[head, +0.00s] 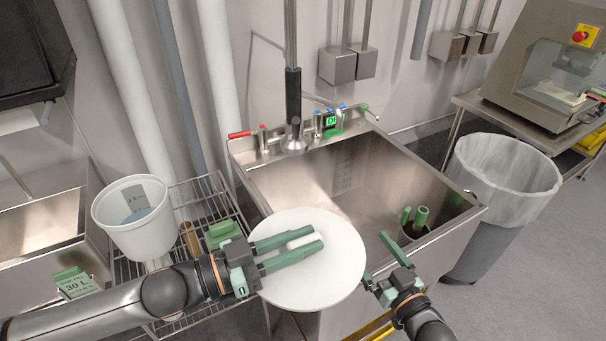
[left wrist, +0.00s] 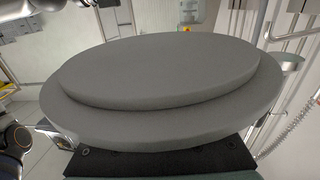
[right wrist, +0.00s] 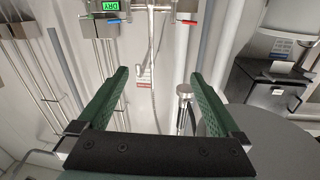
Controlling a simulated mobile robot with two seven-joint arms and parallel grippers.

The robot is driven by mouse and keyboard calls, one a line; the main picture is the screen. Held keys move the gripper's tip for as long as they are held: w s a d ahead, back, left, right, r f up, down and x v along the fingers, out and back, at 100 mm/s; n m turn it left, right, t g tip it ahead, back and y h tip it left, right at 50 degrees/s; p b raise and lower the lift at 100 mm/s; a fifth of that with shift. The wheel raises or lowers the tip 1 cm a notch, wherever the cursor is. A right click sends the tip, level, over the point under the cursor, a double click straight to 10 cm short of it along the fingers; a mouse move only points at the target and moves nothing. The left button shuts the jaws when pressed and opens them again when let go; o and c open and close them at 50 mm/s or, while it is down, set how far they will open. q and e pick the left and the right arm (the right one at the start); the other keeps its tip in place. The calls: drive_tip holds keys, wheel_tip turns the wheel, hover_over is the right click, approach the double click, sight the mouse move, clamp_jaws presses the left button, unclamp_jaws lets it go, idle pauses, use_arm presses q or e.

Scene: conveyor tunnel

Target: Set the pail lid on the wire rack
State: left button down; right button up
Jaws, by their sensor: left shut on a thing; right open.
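The pail lid (head: 310,285) is a round white disc, held in front of the sink in the head view. My left gripper (head: 316,237) is shut on it, with its green fingers across the lid's upper face. The lid fills much of the left wrist view (left wrist: 160,75), and its edge shows at lower right in the right wrist view (right wrist: 280,145). The wire rack (head: 212,200) stands left of the sink, partly hidden by my left arm. My right gripper (head: 375,257) is open and empty just right of the lid, as the right wrist view (right wrist: 160,75) also shows.
A white pail (head: 135,232) stands at the rack's left, with a green block (head: 222,233) nearby. The steel sink (head: 345,175) has a tap column and a cup of green-handled tools (head: 415,222). A lined bin (head: 503,185) stands at right.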

drive_tip(key=w+a+r+n+y, duration=0.2)
drive_tip(key=w+r+n+y, duration=0.15)
drive_tip(key=r, duration=0.45)
drive_tip(key=w+a+r+n+y, duration=0.2)
drive_tip(key=r+y, duration=0.2)
drive_tip(key=r, duration=0.4)
drive_tip(key=s+a+r+n+g+y, duration=0.5)
drive_tip(key=a+r+n+g+y, duration=0.35)
drive_tip(key=r+n, duration=0.3)
drive_tip(key=s+a+r+n+g+h, duration=0.3)
drive_tip(key=s+a+n+g+h, duration=0.3)
drive_tip(key=s+a+n+g, duration=0.85)
drive_tip(key=n+t+h, duration=0.6)
drive_tip(key=t+h, duration=0.1)
drive_tip(key=h, duration=1.1)
hover_over(304, 240)
wheel_tip(304, 240, down, 5)
wheel_tip(304, 240, down, 11)
drive_tip(key=shift+f, duration=0.2)
